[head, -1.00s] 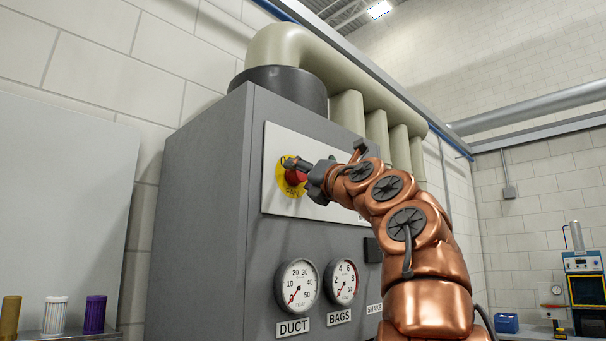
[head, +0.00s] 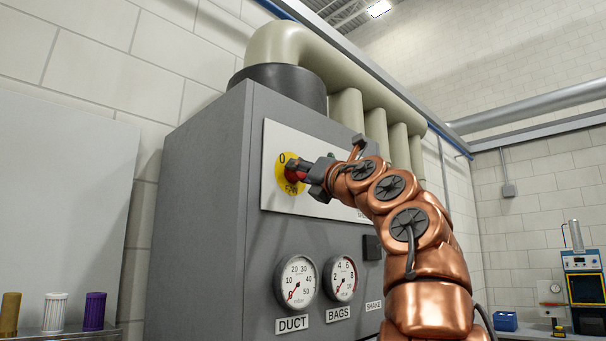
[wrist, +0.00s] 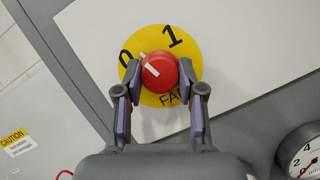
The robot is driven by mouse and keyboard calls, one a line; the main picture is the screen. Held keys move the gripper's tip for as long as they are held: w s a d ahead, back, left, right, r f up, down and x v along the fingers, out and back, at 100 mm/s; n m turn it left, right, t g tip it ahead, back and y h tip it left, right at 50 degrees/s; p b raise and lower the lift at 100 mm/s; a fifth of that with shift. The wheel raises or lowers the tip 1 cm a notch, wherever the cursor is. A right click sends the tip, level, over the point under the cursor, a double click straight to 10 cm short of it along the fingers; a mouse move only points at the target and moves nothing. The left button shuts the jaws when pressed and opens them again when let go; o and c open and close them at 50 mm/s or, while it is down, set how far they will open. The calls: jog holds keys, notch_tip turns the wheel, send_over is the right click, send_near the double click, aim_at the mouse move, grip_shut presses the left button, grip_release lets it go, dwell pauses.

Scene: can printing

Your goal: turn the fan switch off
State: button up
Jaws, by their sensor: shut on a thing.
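The fan switch is a red round knob (wrist: 159,72) with a white pointer line, on a yellow disc (wrist: 185,62) marked 0, 1 and FAN. In the wrist view the pointer aims up and left, between 0 and 1 and nearer the 0. My gripper (wrist: 160,95) has one finger on each side of the knob's lower part and is shut on it. In the head view the knob (head: 292,170) is partly hidden by my gripper (head: 302,172), and the 0 shows at the disc's upper left.
The disc sits on a white panel (head: 283,142) on a grey cabinet (head: 205,190). DUCT (head: 297,282) and BAGS (head: 340,277) gauges are below it. A small dark box (head: 371,247) is right of them. Pale pipes (head: 345,70) run above.

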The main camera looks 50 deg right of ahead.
jog(key=n+y, duration=0.1)
jog(key=n, duration=0.2)
jog(key=n+t+y, duration=0.1)
jog(key=n+y, duration=0.1)
jog(key=n, duration=0.1)
jog(key=shift+d+r+n, duration=0.1)
jog(key=shift+r+n, duration=0.05)
jog(key=shift+n, duration=0.15)
jog(key=shift+n+y+p, duration=0.35)
jog(key=shift+n+y, duration=0.05)
jog(key=shift+n, duration=0.1)
jog(key=o, duration=1.1)
jog(key=shift+w+f, duration=0.1)
jog(key=shift+f, duration=0.1)
jog(key=shift+o, duration=0.2)
